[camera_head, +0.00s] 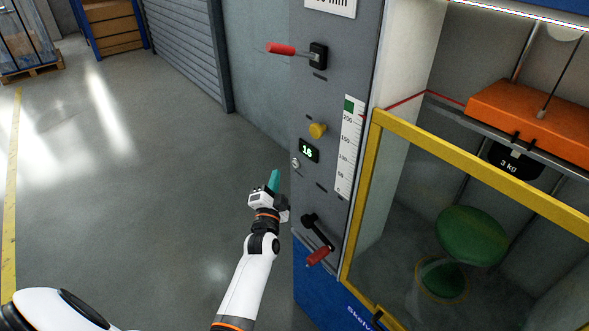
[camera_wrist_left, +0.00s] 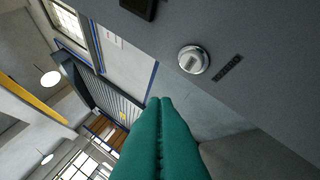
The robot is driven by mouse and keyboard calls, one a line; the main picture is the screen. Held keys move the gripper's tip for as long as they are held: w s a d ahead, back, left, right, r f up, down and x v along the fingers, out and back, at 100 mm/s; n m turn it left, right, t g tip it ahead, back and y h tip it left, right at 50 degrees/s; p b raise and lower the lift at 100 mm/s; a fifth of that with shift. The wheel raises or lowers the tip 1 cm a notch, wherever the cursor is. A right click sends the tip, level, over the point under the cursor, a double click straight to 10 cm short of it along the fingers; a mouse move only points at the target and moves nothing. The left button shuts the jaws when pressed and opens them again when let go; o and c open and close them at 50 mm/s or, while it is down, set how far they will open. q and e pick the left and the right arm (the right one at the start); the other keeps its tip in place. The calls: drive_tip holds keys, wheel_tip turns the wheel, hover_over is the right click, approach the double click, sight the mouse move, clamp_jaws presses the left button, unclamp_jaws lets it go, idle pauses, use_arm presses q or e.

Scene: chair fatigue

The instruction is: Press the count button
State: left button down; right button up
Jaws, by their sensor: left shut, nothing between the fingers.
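The count button is a small silver round button (camera_head: 295,163) on the grey panel, just below and left of a display (camera_head: 309,151) reading 16. In the left wrist view the silver button (camera_wrist_left: 193,59) shows larger, beside a dark label strip. My left gripper (camera_head: 274,176) has green fingers, shut together and empty. It is in front of the panel, a little below and left of the button in the head view. In the wrist view the fingertips (camera_wrist_left: 160,101) point below and left of the button, apart from it. My right gripper is not in view.
The panel also carries a yellow knob (camera_head: 317,130), a red-handled lever (camera_head: 281,49) and a crank with a red grip (camera_head: 317,256). To the right, a yellow-framed guard (camera_head: 480,172) stands before an orange carriage and a green stool. Open floor lies left.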

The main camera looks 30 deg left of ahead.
sight(295, 164)
use_arm(q)
drive_tip(key=shift+w+d+b, duration=0.2)
drive_tip(key=shift+w+d, duration=0.15)
drive_tip(key=shift+w, duration=0.5)
drive_tip(key=shift+w+d+b, duration=0.15)
drive_tip(key=shift+w+d, duration=0.15)
drive_tip(key=shift+w, duration=0.5)
drive_tip(key=shift+w, duration=0.1)
idle(0.8)
drive_tip(key=shift+w+d, duration=0.2)
drive_tip(key=shift+w, duration=0.1)
drive_tip(key=shift+w+d, duration=0.1)
drive_tip(key=shift+w, duration=0.25)
idle(0.5)
drive_tip(key=shift+s, duration=0.15)
drive_tip(key=shift+s+a+p, duration=0.25)
drive_tip(key=shift+s+p, duration=0.2)
drive_tip(key=shift+s, duration=0.2)
